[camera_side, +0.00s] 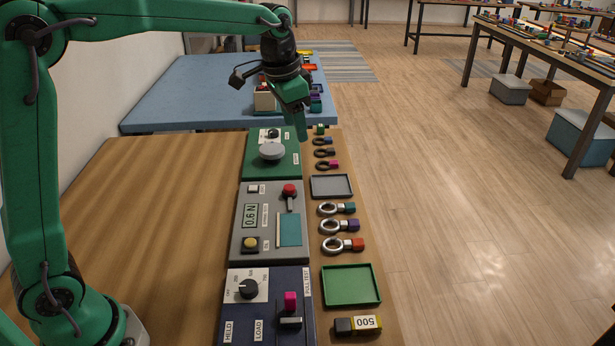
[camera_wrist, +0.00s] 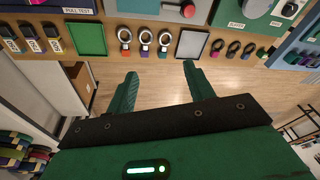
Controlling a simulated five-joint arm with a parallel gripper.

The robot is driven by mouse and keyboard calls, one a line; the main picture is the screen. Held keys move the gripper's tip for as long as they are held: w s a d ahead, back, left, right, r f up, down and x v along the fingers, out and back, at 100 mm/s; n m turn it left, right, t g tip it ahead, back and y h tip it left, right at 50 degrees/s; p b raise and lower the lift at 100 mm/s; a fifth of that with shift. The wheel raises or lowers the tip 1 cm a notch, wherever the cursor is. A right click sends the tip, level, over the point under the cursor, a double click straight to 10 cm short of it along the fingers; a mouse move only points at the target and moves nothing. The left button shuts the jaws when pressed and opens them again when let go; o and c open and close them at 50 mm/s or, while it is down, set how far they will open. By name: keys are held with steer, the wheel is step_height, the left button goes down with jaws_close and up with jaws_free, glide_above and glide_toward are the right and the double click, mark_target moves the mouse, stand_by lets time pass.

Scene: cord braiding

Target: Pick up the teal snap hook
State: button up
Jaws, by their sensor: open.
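The teal snap hook (camera_side: 349,208), a bright metal ring with a teal block, lies at the top of a column of three on the wooden bench's right side, above the purple hook (camera_side: 353,225) and the orange-red hook (camera_side: 356,244). In the wrist view the teal hook (camera_wrist: 164,49) is the rightmost of the three rings. My gripper (camera_side: 301,133) is raised near the green box at the bench's far end, away from the hook. In the wrist view its two fingers (camera_wrist: 160,70) are apart with nothing between them.
A grey tray (camera_side: 331,187) lies beyond the hooks and a green tray (camera_side: 351,286) lies nearer. Several dark hooks (camera_side: 325,153) line the far right edge. The grey device (camera_side: 245,220) with a red knob stands left of the teal hook. The bench's left part is clear.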

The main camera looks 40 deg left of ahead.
steer(key=w+d+f+m+g, duration=0.1)
steer(key=w+d+f+m, duration=0.15)
steer(key=w+f, duration=0.6)
steer(key=m+g, duration=0.2)
glide_above(350, 205)
steer(key=shift+n, duration=0.25)
steer(key=f, duration=1)
steer(key=shift+w+a+f, duration=0.2)
steer(key=shift+f, duration=1.35)
steer(key=shift+f, duration=0.1)
steer(key=shift+s+d+f, duration=0.1)
steer(key=shift+f, duration=1.15)
steer(key=shift+s+d+f, duration=0.1)
steer(key=shift+f, duration=1.15)
steer(key=c, duration=1.1)
